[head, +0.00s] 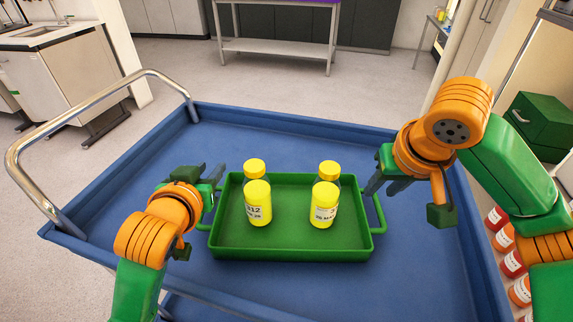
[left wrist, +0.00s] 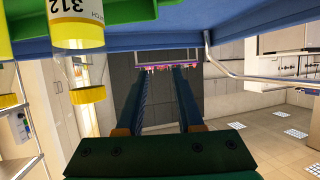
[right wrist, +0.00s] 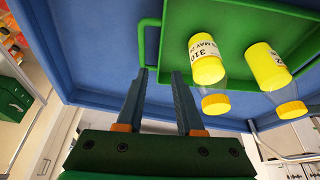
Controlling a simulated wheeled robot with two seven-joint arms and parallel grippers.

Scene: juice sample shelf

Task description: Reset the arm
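Two clear bottles with yellow contents, yellow caps and white labels stand upright in the green tray (head: 290,250). The left bottle (head: 257,205) carries a label ending in 12; it shows at the left wrist view's upper left (left wrist: 82,30). The right bottle (head: 324,205) stands beside it, apart. Both show in the right wrist view, one labelled 310 (right wrist: 207,65). My left gripper (head: 216,176) is open and empty by the tray's left side. My right gripper (head: 376,184) is open and empty by its right side, near the right handle (right wrist: 142,45).
The tray rests on a blue cart top (head: 300,125) with raised edges and a metal push rail (head: 85,95) at left. Bottles with red and orange contents (head: 512,263) stand right of the cart. The blue surface behind the tray is clear.

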